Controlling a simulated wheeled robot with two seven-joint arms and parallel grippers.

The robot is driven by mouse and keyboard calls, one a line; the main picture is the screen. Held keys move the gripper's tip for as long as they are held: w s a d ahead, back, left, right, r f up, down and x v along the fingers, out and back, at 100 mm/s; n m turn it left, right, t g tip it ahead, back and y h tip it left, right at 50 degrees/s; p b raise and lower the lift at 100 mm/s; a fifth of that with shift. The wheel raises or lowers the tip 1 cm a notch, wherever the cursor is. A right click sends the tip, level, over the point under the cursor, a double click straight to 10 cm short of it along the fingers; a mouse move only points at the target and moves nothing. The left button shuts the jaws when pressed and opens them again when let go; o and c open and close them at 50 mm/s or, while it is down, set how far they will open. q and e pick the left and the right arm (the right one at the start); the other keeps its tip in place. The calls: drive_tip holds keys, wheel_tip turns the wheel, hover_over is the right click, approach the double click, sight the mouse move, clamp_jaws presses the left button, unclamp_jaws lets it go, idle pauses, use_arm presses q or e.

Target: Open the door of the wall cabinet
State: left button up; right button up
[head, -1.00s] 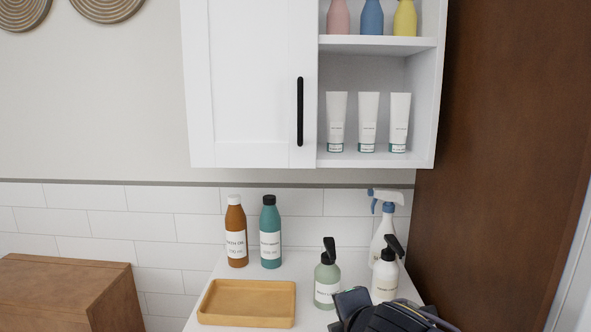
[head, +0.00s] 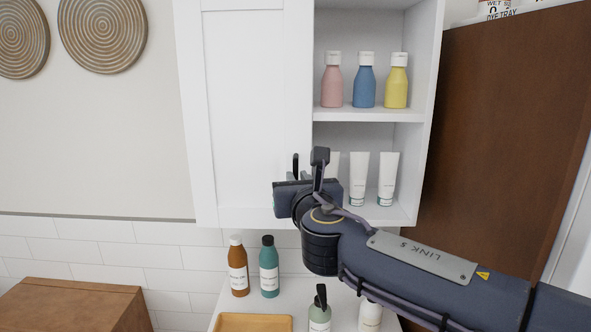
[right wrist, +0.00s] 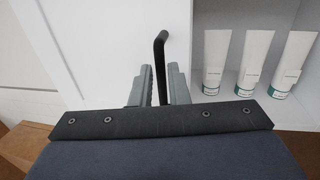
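The white wall cabinet has a shut door (head: 255,110) on its left and open shelves on its right. The door's black vertical bar handle (right wrist: 159,52) runs down between the fingers of my right gripper (right wrist: 160,84) in the right wrist view. The fingers stand on either side of the handle, with narrow gaps visible, so the gripper looks open around it. In the head view, my right gripper (head: 304,184) is in front of the door's lower right edge and hides most of the handle. My left gripper is not in view.
Pink, blue and yellow bottles (head: 364,82) stand on the upper shelf. White tubes (head: 359,180) stand on the lower shelf, right beside my gripper. Bottles (head: 269,268) and a wooden tray (head: 252,322) are below. A tall brown panel (head: 500,150) stands to the right.

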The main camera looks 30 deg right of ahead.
sight(297, 176)
drive_tip(key=shift+x, duration=1.7)
drive_tip(key=shift+c, duration=0.3)
clamp_jaws()
drive_tip(key=shift+s, duration=0.1)
